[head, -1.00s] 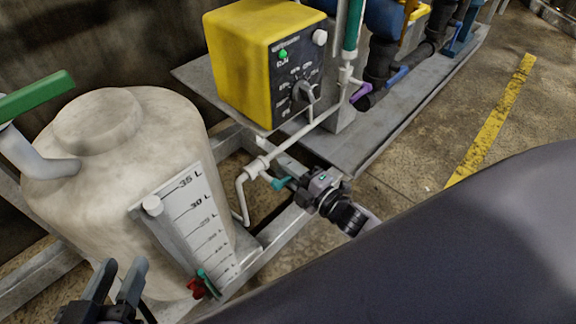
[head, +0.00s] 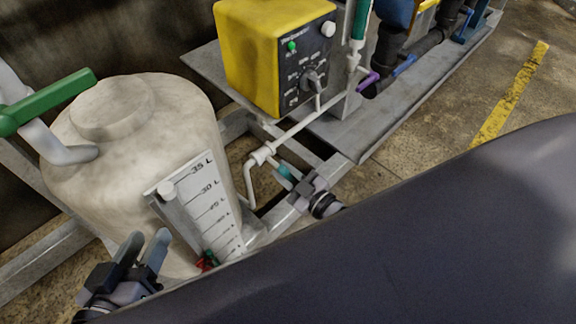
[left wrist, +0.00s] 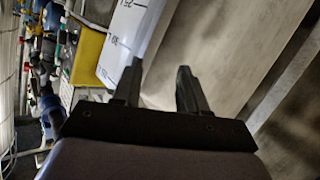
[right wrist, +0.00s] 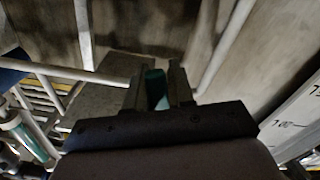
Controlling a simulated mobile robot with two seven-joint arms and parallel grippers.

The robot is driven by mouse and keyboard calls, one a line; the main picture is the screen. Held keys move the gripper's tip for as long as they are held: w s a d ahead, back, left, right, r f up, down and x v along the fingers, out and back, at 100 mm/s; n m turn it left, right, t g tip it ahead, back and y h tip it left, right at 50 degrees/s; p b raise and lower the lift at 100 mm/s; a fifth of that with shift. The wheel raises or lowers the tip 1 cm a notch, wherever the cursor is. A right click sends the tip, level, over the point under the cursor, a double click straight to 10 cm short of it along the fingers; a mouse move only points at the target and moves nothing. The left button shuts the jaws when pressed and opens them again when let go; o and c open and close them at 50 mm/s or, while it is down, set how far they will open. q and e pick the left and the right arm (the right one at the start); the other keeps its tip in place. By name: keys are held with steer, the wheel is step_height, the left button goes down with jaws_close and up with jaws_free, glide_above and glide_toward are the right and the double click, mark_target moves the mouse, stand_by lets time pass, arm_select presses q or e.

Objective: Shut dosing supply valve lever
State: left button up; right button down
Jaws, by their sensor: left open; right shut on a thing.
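The dosing supply valve has a teal lever (head: 286,173) on a white valve body (head: 262,153) in the white pipe, right of the tank in the head view. My right gripper (head: 292,179) is shut on this lever. In the right wrist view the teal lever (right wrist: 155,88) shows between the fingers of my right gripper (right wrist: 157,84). My left gripper (head: 142,250) is open and empty in front of the tank. In the left wrist view my left gripper (left wrist: 157,82) has its fingers spread with nothing between them. Part of the teal lever is hidden by the right gripper.
A cream tank (head: 130,170) with a litre scale (head: 205,200) stands at left. A green lever (head: 50,100) sits above it, and a red handle (head: 206,262) is low by the scale. A yellow dosing unit (head: 262,50) stands behind the pipe. Metal frame rails (head: 335,172) run below.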

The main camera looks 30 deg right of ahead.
arm_select(q)
steer(key=shift+s+a+f+p, duration=0.1)
steer(key=shift+s+p, duration=0.1)
steer(key=shift+p, duration=0.2)
arm_select(e)
steer(key=m, duration=0.1)
steer(key=a+m, duration=0.1)
steer(key=m, duration=0.1)
steer(key=a+m, duration=0.1)
steer(key=shift+s+f, duration=0.2)
steer(key=shift+s, duration=0.2)
steer(key=shift+m, duration=0.4)
steer(key=c, duration=1.1)
jaws_free()
steer(key=shift+o, duration=0.2)
